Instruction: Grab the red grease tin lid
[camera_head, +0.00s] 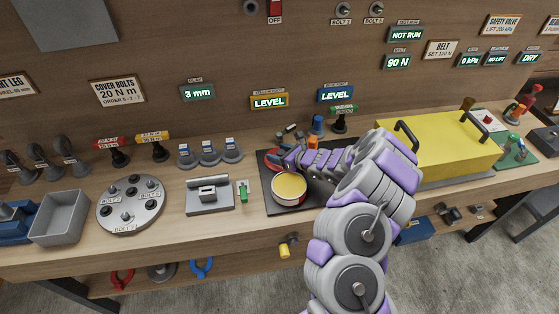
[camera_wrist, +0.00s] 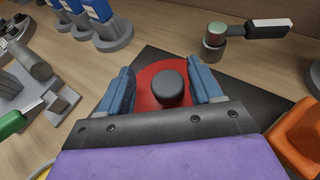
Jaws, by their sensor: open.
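The red grease tin lid (camera_wrist: 147,85) lies flat on a dark mat, with a dark round knob (camera_wrist: 171,86) standing up from its middle. In the head view the lid (camera_head: 271,165) is partly covered by my gripper (camera_head: 284,158). My gripper (camera_wrist: 163,80) is open, with one blue finger on each side of the knob. No closed grip on the knob shows, and the near part of the lid is hidden by the gripper body. The open grease tin (camera_head: 289,188), red with yellowish contents, stands in front of the lid.
The dark mat (camera_head: 279,205) lies on the wooden bench. A yellow cover with handles (camera_head: 437,145) stands to the right. A grey block (camera_head: 210,196) and a green-handled tool (camera_head: 243,192) lie to the left. An orange object (camera_wrist: 300,135) sits close on the wrist view's right.

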